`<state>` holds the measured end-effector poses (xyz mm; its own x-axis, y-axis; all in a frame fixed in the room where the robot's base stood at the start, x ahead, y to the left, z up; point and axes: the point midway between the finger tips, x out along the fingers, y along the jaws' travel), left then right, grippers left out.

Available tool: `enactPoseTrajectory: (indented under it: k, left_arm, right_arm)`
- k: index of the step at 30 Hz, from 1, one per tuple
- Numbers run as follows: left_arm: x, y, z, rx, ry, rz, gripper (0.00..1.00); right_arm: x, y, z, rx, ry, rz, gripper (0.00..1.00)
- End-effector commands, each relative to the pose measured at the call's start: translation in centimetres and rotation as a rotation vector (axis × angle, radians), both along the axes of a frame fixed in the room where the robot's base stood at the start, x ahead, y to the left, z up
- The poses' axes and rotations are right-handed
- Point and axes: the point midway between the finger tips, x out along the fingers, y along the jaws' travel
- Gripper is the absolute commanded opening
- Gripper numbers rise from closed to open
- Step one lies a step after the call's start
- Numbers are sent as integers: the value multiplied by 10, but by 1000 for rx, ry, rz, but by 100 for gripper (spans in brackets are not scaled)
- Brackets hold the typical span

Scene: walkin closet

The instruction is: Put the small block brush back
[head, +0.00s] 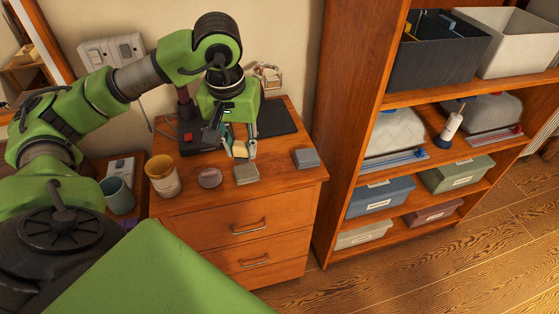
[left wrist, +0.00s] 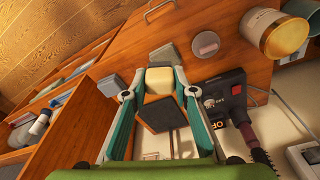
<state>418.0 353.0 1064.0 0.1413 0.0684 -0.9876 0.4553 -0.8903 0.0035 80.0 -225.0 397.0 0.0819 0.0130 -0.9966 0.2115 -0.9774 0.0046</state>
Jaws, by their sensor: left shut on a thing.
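My left gripper (head: 239,153) is over the dresser top (head: 285,178), pointing down. Its fingers are shut on a small cream block, seemingly the small block brush (head: 240,149). In the left wrist view the brush (left wrist: 159,80) sits between the fingertips of the left gripper (left wrist: 155,90). A dark square face (left wrist: 165,113) shows just behind the cream part; I cannot tell whether it belongs to the brush. I cannot tell whether the brush touches the dresser top. My right gripper is not in view.
A blue-grey block (head: 306,158) is at the right corner. A dark mat (head: 277,118) lies behind. A shelf unit (head: 350,120) stands to the right.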

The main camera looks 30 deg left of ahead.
Motion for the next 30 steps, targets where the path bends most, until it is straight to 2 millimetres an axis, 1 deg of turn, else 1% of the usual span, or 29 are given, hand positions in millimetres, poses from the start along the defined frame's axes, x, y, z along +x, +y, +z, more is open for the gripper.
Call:
enactPoseTrajectory:
  k: [1,7,9,13,15,22,24,27,30]
  left_arm:
    - [13,-6,-1,-7,5,-2,6]
    - [61,-18,-23,-4,6,-2,6]
    - [72,-20,-40,-2,7,0,6]
    - [90,-24,-63,-2,4,0,6]
    - [96,-26,-71,-1,4,-1,6]
    - [109,-29,-88,0,3,-2,6]
    - [107,-29,-96,0,8,-2,6]
    - [107,-28,-108,0,5,-1,6]
    - [108,-28,-116,0,2,-2,6]
  right_arm:
    - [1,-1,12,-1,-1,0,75]
    - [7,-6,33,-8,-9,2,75]
    - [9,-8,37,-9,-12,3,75]
    - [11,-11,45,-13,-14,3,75]
    - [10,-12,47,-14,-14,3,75]
    - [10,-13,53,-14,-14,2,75]
    - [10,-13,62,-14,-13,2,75]
    - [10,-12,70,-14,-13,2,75]
    - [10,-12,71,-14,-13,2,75]
